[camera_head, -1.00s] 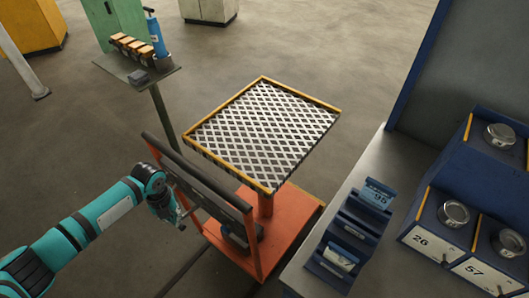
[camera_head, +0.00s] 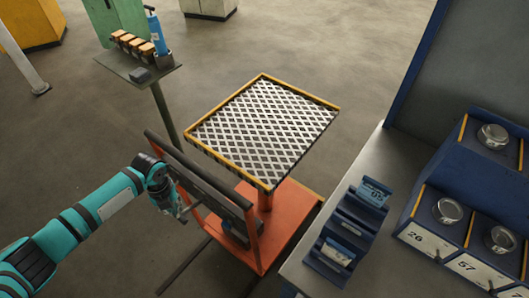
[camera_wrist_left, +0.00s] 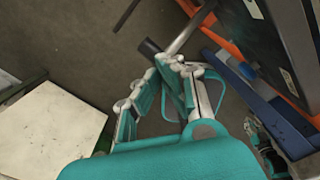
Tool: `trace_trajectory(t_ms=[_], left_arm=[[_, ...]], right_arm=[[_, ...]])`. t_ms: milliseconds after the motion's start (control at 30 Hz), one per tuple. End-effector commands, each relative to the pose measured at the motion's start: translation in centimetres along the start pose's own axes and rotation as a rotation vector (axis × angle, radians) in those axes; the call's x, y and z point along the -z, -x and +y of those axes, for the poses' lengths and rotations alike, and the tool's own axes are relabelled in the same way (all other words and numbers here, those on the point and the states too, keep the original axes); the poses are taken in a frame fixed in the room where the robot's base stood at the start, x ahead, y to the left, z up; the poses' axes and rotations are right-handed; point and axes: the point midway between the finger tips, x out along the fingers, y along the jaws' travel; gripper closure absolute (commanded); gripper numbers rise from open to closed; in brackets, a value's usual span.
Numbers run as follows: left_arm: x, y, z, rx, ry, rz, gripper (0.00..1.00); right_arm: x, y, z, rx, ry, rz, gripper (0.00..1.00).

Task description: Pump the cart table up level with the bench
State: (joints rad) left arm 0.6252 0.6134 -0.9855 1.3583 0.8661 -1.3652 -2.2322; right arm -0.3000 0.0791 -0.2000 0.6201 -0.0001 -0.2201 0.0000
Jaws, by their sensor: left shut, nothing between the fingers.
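The cart table (camera_head: 262,125), a patterned plate with a yellow rim, sits on an orange cart base (camera_head: 290,218). The bench (camera_head: 378,168) is to its right; I cannot tell their exact height difference. My left gripper (camera_head: 182,211) is shut and empty beside the dark panel at the cart's handle end. In the left wrist view, a grey rod with a black end (camera_wrist_left: 150,47), apparently the pump lever, lies just beyond my left fingertips (camera_wrist_left: 172,68). I cannot tell whether they touch. My right gripper is out of view.
A small stand (camera_head: 140,69) with orange-topped blocks and a blue bottle is behind the cart at left. Blue holders (camera_head: 348,232) and numbered blue bins (camera_head: 425,232) stand on the bench. Open floor lies behind the cart.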

Motion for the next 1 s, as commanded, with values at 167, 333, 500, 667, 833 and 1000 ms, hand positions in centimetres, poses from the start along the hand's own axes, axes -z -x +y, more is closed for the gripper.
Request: trace_trajectory(t_ms=[167, 333, 500, 667, 833, 1000], left_arm=[[0.0, -0.2, 0.0, 0.000, 0.000, 0.000, 1.00], [0.1, -1.3, 0.1, -0.001, 0.000, 0.001, 1.00], [0.2, -2.5, 0.2, -0.001, 0.000, 0.001, 1.00], [0.2, -3.6, 0.3, 0.000, 0.000, 0.000, 1.00], [0.3, -4.8, 0.5, 0.000, 0.000, 0.000, 1.00], [0.3, -6.0, 0.6, -0.001, 0.000, 0.000, 1.00]], right_arm=[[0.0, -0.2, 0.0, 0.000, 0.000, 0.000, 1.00], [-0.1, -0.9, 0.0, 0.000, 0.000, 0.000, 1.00], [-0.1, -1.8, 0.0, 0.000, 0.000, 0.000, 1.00], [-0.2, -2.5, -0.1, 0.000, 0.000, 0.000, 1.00], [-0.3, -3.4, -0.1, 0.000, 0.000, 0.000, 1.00], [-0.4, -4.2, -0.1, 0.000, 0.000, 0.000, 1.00]])
